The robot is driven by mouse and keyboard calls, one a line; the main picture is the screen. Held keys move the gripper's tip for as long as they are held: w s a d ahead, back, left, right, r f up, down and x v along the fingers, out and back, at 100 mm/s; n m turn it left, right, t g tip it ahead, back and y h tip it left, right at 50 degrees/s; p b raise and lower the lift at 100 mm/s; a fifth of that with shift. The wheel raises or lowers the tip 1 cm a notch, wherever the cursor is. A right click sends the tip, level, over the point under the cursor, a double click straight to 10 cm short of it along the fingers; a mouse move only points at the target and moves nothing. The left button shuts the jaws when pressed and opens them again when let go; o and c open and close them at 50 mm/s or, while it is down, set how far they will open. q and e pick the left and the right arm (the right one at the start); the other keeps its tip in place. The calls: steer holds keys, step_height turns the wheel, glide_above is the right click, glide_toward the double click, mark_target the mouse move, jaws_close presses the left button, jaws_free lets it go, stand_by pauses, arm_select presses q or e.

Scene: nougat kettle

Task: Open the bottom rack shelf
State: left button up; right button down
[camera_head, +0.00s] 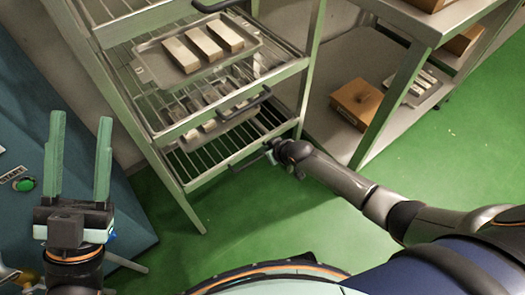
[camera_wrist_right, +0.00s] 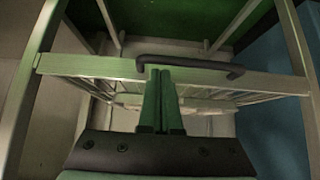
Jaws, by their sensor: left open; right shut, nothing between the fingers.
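The metal rack (camera_head: 160,150) stands at the upper middle of the head view. Its bottom shelf (camera_head: 205,178) is a wire shelf with a pale front bar and a dark handle (camera_head: 248,159). My right gripper (camera_head: 272,157) is at the handle's right end, its fingers mostly hidden by the wrist. In the right wrist view, the shut green fingers (camera_wrist_right: 164,70) overlap a dark handle (camera_wrist_right: 205,64) on a pale shelf bar (camera_wrist_right: 100,66). Nothing is between the fingers; I cannot tell whether they touch the handle. My left gripper (camera_head: 80,118) is open and empty at the left.
Higher shelves hold trays (camera_head: 155,62) with pale bars. A steel table (camera_head: 395,75) with a brown box (camera_head: 357,101) on its lower shelf stands right of the rack. A blue surface (camera_head: 110,215) is at the left. Green floor (camera_head: 240,220) is clear before the rack.

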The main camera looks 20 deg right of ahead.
steer(key=shift+x, duration=0.75)
arm_select(q)
steer(key=s+m+h, duration=0.1)
steer(key=s+r+m+h, duration=0.1)
steer(key=shift+d+r+h, duration=0.2)
steer(key=shift+r+h, duration=0.1)
arm_select(e)
steer(key=shift+s, duration=0.1)
